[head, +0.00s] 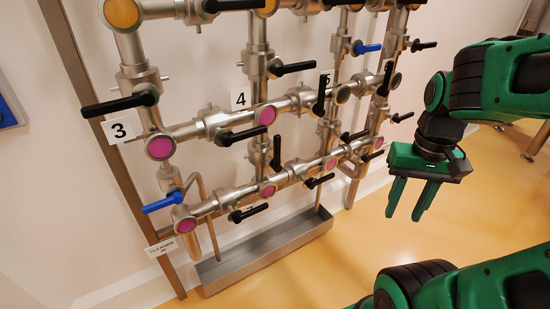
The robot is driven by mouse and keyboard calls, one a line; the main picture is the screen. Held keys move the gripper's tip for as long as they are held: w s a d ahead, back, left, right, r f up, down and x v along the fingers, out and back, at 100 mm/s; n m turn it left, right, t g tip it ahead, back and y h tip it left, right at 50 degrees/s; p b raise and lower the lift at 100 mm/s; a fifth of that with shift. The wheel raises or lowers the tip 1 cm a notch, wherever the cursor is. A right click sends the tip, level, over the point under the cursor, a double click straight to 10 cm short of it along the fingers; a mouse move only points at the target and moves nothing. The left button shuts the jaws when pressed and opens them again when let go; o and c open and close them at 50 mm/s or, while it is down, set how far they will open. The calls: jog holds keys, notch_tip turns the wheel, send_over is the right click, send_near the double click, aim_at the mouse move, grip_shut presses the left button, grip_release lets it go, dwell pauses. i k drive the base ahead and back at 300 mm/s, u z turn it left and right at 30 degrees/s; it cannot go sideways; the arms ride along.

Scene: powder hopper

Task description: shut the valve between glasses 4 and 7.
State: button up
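The sight glass by label 4 (240,98) is a pink disc (265,115) on the pipe rack. Below it, on the lower pipe, is another pink glass (267,191); a label beneath it (250,208) is partly hidden by a black handle and looks like 7. A short upright pipe joins them, carrying a valve with a black handle (276,153). That handle looks roughly in line with the upright pipe. My gripper (408,211) is open and empty, pointing down to the right of the rack, well apart from this valve.
A blue handle (162,204) sits at lower left. A metal trough (265,247) stands below the rack. The yellow floor at right is mostly clear.

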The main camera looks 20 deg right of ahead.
aim_at(276, 167)
jog(key=z, duration=1.15)
jog(key=k, duration=0.5)
jog(key=u, duration=0.45)
